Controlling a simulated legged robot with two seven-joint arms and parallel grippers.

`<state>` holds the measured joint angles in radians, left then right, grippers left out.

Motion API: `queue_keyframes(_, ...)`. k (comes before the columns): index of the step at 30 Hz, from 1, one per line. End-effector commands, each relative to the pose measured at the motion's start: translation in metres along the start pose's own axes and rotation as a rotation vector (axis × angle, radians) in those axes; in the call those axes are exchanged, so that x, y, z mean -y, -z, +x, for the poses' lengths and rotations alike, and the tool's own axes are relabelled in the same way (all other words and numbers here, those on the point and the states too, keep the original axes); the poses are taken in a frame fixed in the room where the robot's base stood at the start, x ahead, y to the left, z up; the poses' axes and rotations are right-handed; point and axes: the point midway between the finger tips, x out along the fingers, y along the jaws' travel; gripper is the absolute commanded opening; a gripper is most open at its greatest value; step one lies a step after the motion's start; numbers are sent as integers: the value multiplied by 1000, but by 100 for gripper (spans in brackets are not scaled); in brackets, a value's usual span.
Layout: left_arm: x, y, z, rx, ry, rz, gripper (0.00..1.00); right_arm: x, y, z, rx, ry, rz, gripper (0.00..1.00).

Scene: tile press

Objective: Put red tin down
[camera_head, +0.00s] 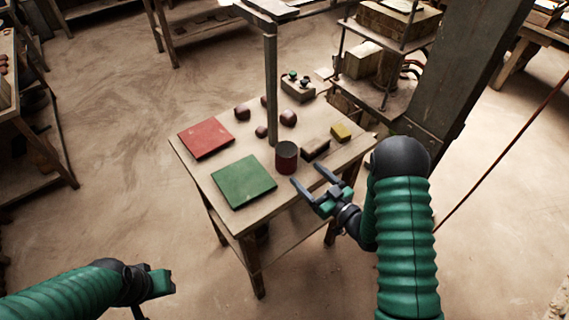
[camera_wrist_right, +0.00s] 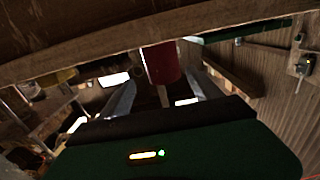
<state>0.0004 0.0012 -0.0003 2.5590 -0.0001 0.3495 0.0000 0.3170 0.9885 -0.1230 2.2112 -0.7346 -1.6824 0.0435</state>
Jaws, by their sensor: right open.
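The red tin (camera_head: 287,160), a dark red cylinder with a dark top, stands upright on the small wooden table (camera_head: 222,217) near its front right edge. My right gripper (camera_head: 310,176) is open, with its two fingers apart and pointing at the tin from the front right. The tin appears just beyond the fingertips, with nothing held. In the right wrist view the tin (camera_wrist_right: 162,63) shows between the directions of the two spread fingers (camera_wrist_right: 163,95). My left gripper (camera_head: 165,283) is at the lower left, away from the table; its fingers are not clear.
A red square tile (camera_head: 206,138) and a green square tile (camera_head: 243,181) lie left of the tin. Several dark red lumps (camera_head: 288,118), a brown block (camera_head: 315,148) and a yellow block (camera_head: 341,132) are nearby. A thin post (camera_head: 271,80) rises behind the tin.

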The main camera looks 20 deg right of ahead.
Motion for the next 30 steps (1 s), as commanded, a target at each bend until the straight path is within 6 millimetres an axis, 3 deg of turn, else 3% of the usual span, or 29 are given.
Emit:
queue_keyframes(6,0,1,-5,0,0,1,36,5,3,49,-2,1,-5,73)
queue_keyframes(18,0,2,-10,0,0,0,36,8,-6,108,0,1,-5,73)
queue_keyframes(26,0,2,-10,0,0,1,36,7,-7,113,1,-1,-3,73)
queue_keyframes(30,0,2,-10,0,0,1,36,7,-7,113,2,-1,-4,56)
